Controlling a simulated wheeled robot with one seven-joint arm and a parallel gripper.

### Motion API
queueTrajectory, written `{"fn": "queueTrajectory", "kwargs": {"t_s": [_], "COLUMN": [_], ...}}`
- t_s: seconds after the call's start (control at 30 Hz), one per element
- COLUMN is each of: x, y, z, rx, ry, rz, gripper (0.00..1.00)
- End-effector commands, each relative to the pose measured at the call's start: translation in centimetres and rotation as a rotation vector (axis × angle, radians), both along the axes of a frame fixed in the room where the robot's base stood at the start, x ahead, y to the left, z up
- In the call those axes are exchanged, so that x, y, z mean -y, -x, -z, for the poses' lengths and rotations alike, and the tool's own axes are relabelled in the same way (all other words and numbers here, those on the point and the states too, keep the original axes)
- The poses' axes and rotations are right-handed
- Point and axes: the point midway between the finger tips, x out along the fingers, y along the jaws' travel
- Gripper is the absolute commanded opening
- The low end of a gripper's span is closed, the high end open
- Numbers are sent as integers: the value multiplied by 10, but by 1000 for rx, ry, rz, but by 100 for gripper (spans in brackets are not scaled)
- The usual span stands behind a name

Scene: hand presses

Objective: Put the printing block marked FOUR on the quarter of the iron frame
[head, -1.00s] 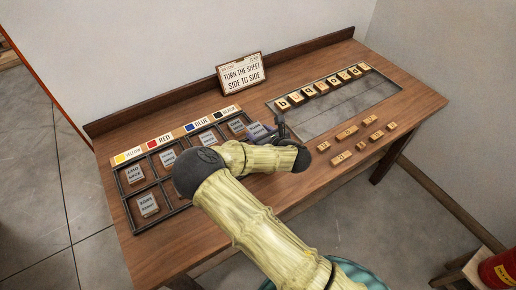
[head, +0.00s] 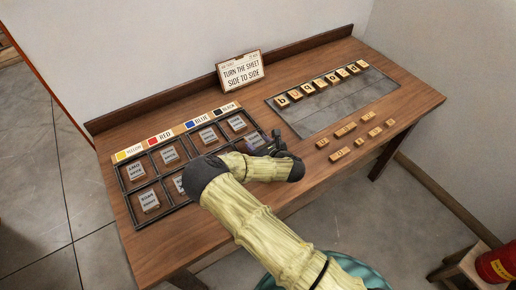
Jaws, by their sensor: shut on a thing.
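My gripper (head: 270,143) is shut on a small grey printing block (head: 255,140), beside the right end of the dark compartment rack (head: 190,203). The held block is mostly hidden by the fingers and its marking is too small to read. Other grey blocks with small lettering lie in the rack's compartments, such as one block (head: 136,171) at upper left and another block (head: 149,201) at lower left. The iron frame (head: 322,134) around a grey bed lies flat to the right of my gripper, and its visible bed is bare below the letter row.
Several wooden letter blocks (head: 320,84) line the iron frame's far edge. Loose wooden letters (head: 346,129) lie in front of it. Colour labels (head: 180,130) run behind the rack. A sign (head: 241,71) stands at the back. A red can (head: 497,265) stands at lower right.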

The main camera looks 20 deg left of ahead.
Motion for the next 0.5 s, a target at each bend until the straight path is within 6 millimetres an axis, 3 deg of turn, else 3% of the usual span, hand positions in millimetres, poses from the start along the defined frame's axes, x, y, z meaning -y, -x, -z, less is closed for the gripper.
{"fn": "queueTrajectory", "kwargs": {"t_s": [0.2, 0.5], "x": [1, 0], "y": [0, 0], "z": [29, 32], "rx": [-2, 0], "ry": [1, 0], "rz": [0, 1], "gripper": [26, 26]}}
